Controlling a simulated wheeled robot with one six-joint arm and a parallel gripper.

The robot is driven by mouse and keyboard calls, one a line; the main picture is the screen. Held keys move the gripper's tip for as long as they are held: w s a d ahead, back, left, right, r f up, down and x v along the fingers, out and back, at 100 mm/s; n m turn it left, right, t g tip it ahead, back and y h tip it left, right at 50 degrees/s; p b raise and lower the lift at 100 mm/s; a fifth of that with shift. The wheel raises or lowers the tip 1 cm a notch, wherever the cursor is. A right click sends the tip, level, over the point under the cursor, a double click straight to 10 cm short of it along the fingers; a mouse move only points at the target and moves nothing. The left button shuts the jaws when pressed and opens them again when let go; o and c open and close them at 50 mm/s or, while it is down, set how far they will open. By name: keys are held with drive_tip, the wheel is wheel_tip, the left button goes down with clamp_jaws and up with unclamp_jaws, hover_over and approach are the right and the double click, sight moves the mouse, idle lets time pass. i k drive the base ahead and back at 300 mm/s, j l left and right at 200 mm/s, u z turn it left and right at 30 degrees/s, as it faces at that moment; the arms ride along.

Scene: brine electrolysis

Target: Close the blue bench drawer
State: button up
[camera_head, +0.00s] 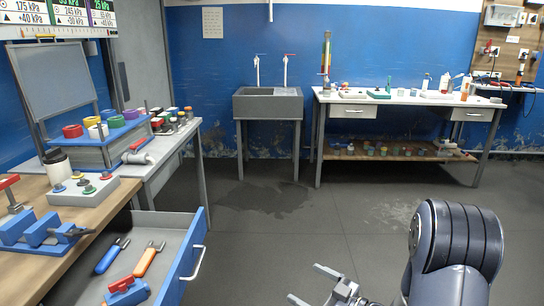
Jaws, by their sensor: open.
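The blue bench drawer (193,252) stands pulled out at the lower left, below the wooden bench. Its blue front faces right and carries a pale bar handle (199,262). Inside lie a blue-handled tool (108,258), an orange-handled wrench (148,260) and a blue and red tool (127,290). My gripper (304,284) is at the bottom middle, right of the drawer and apart from it. Its jaws are open, with nothing seen between them. The lower part of the drawer is cut off by the picture's bottom edge.
The wooden bench (30,190) holds a blue vise (38,230) and a button box (84,190). A grey side bench (165,150) adjoins it. A sink (268,104) and a long white table (405,99) stand at the back. The dark floor (290,225) between is clear.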

sight(168, 275)
drive_tip(key=k+j, duration=0.15)
drive_tip(key=j, duration=0.15)
drive_tip(key=k+j, duration=0.15)
drive_tip(key=j, duration=0.2)
drive_tip(key=k+j, duration=0.15)
drive_tip(key=j, duration=0.15)
drive_tip(key=k+j, duration=0.15)
drive_tip(key=j, duration=0.2)
